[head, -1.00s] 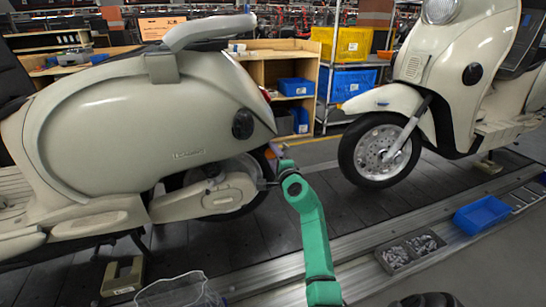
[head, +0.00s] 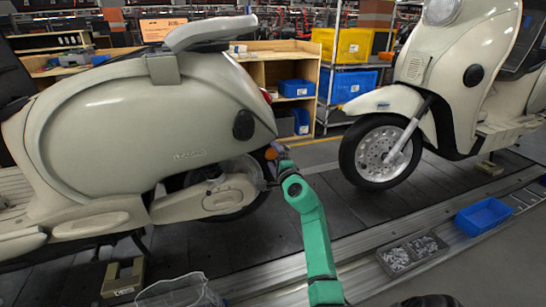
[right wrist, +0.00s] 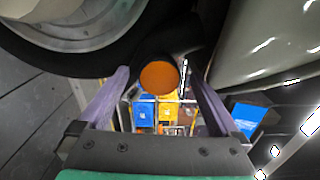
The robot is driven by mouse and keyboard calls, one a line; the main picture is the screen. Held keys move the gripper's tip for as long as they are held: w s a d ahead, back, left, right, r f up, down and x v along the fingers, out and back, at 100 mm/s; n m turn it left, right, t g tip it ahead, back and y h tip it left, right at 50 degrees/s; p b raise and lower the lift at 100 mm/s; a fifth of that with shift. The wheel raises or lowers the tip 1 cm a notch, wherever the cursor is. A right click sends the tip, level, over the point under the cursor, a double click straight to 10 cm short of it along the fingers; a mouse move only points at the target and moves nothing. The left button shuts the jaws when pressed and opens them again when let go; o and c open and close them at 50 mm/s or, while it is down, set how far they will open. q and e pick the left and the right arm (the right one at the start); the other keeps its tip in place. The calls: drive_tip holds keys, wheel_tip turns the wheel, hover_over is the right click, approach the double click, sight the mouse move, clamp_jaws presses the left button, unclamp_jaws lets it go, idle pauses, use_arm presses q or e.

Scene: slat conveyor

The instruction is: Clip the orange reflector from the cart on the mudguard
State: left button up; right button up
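The orange reflector (head: 271,153) is a small round disc at the rear of the cream scooter on the left. In the right wrist view the reflector (right wrist: 159,77) shows face-on against the dark rear mudguard (right wrist: 165,48), above the wheel. It seems to sit on the mudguard, but its back is hidden. My right gripper (right wrist: 158,85) is open, with its two pale purple fingers apart on either side of the disc and a visible gap to each. In the head view my green right arm reaches up to the scooter's tail. My left gripper is not in view.
A second scooter (head: 455,75) stands on the slat conveyor (head: 265,235) at right. A clear container (head: 180,292) is at the bottom. Shelves (head: 275,65) stand behind.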

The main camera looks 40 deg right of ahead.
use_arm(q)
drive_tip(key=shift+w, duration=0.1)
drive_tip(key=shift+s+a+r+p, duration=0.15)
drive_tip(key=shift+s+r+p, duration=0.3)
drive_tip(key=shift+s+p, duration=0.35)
use_arm(e)
drive_tip(key=v, duration=1.4)
drive_tip(key=shift+s, duration=0.3)
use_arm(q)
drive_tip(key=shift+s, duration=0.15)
use_arm(e)
drive_tip(key=shift+a, duration=0.15)
